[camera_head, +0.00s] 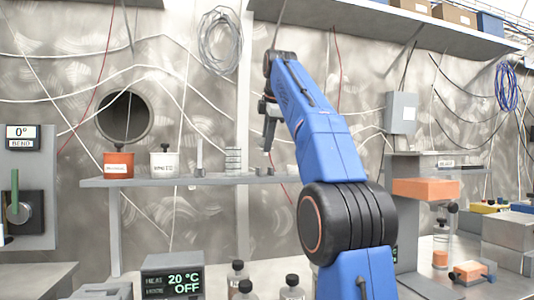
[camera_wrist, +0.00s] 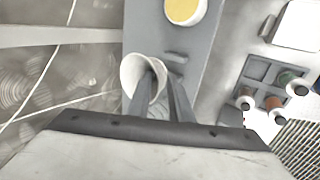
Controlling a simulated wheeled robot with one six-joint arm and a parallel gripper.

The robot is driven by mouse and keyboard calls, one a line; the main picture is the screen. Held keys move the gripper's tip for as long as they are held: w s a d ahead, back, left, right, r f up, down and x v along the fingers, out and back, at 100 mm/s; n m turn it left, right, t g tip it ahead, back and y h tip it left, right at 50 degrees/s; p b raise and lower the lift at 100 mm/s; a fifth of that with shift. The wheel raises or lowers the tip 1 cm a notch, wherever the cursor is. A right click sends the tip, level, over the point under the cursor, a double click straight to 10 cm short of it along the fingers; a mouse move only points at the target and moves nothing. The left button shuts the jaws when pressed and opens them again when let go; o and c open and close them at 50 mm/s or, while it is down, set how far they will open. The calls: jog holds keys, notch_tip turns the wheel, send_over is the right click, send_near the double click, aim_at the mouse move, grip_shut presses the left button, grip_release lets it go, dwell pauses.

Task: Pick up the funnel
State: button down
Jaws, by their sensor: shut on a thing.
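The funnel (camera_wrist: 133,70) is a whitish, open-mouthed cone in the wrist view, with its wide mouth facing the camera. My gripper (camera_wrist: 160,95) is shut on its wall: one finger reaches into the mouth and the other lies outside, on the right. The fingers hide part of the funnel, and its lower end is out of sight. In the head view my gripper (camera_head: 267,143) points down above the grey shelf (camera_head: 215,181). I cannot make out the funnel clearly there.
An orange pot (camera_head: 118,164) and a white pot (camera_head: 163,164) stand on the shelf, left of my gripper. A round container with yellow contents (camera_wrist: 185,10) is near the funnel. A rack with bottles (camera_wrist: 258,70) lies to the right. Cables hang along the wall.

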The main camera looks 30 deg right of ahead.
jog(key=shift+w+r, duration=0.2)
jog(key=shift+r, duration=1.25)
jog(key=shift+s+r, duration=0.1)
jog(key=shift+r, duration=0.25)
jog(key=shift+s+r, duration=0.1)
